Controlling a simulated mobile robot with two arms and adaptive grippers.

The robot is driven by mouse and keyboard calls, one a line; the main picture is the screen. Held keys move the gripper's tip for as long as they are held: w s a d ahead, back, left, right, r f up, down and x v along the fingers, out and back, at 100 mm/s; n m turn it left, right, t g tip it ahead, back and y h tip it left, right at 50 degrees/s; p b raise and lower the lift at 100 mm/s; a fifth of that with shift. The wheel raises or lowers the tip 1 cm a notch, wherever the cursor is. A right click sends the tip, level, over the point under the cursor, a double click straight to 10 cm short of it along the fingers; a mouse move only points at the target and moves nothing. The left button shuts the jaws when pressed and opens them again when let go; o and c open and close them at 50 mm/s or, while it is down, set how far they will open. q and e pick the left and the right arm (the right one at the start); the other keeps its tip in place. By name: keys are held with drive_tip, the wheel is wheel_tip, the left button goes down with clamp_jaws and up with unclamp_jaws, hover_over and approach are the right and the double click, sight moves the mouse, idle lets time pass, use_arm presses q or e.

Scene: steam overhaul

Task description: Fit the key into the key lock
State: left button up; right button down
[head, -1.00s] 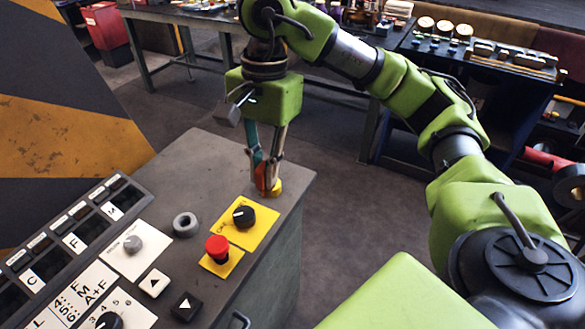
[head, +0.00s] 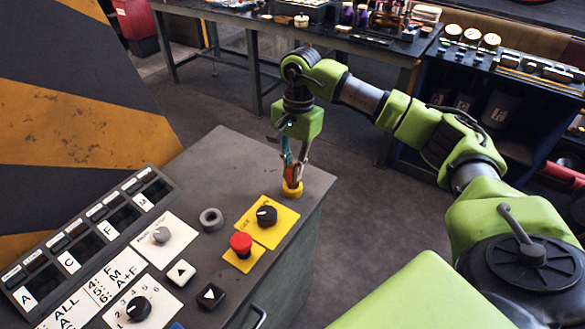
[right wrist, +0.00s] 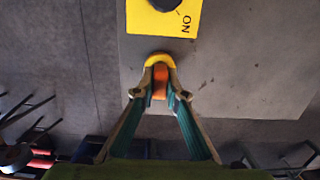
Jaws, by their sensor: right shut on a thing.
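My right gripper (head: 292,175) points down at the far right corner of the grey control console (head: 228,160). It is shut on the orange-red key (head: 291,172), which also shows between the fingertips in the right wrist view (right wrist: 160,82). My left gripper is out of view.
Near the lock are a yellow plate with a black knob (head: 267,215), a red mushroom button (head: 241,243) and a grey ring (head: 211,219). A workbench (head: 240,40) stands behind. Open floor lies right of the console.

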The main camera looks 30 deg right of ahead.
drive_tip(key=shift+f, duration=0.6)
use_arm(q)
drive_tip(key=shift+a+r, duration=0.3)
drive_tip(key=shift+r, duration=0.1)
use_arm(e)
drive_tip(key=shift+f, duration=0.35)
drive_tip(key=c, duration=2)
unclamp_jaws()
drive_tip(key=shift+c, duration=0.2)
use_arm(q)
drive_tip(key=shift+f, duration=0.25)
use_arm(e)
drive_tip(key=shift+r, duration=0.1)
